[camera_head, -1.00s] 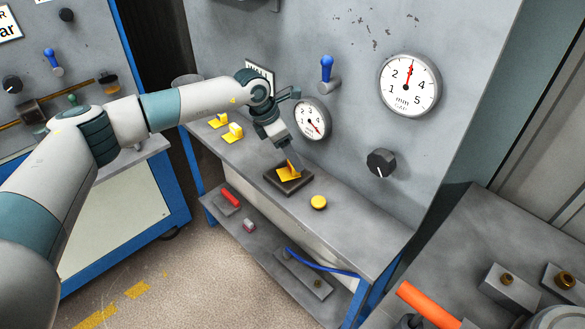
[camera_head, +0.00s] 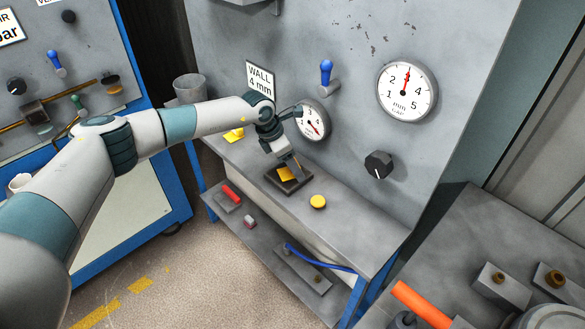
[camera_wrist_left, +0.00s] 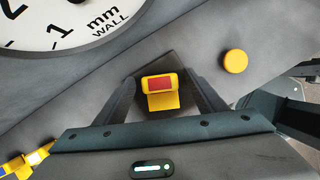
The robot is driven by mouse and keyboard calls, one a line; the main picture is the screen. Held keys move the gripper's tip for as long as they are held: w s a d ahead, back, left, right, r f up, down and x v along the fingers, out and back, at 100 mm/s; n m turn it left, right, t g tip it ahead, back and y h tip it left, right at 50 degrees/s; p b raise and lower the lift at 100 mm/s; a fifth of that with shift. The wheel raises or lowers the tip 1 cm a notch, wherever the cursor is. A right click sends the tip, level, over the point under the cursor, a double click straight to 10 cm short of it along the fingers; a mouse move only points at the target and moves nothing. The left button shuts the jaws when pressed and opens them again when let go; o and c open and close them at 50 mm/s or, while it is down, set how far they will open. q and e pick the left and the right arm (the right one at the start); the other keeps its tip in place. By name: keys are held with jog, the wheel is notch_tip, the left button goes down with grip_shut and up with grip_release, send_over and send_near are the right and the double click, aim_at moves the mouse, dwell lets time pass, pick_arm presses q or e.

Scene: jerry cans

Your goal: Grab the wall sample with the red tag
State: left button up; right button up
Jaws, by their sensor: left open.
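The wall sample with the red tag (camera_wrist_left: 160,84) is a yellow L-shaped piece with a red face, seen in the middle of the left wrist view. In the head view its yellow part (camera_head: 287,174) shows on a dark square pad (camera_head: 300,185) on the bench; its red tag cannot be made out there. My left gripper (camera_head: 292,165) is just above the pad, pointing down. In the left wrist view its fingers (camera_wrist_left: 163,82) are open, one on each side of the sample, with gaps visible.
Other yellow samples (camera_wrist_left: 38,155) lie at the lower left of the wrist view; one (camera_head: 235,134) shows behind my arm. A yellow button (camera_head: 318,202) is right of the pad. The gauge wall (camera_head: 350,110) rises close behind. A lower shelf (camera_head: 265,240) holds small parts.

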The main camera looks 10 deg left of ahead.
pick_arm(q)
jog(key=c, duration=1.2)
pick_arm(e)
jog(key=shift+d, duration=0.1)
pick_arm(q)
jog(key=shift+r, duration=0.2)
pick_arm(e)
jog(key=shift+f, duration=0.2)
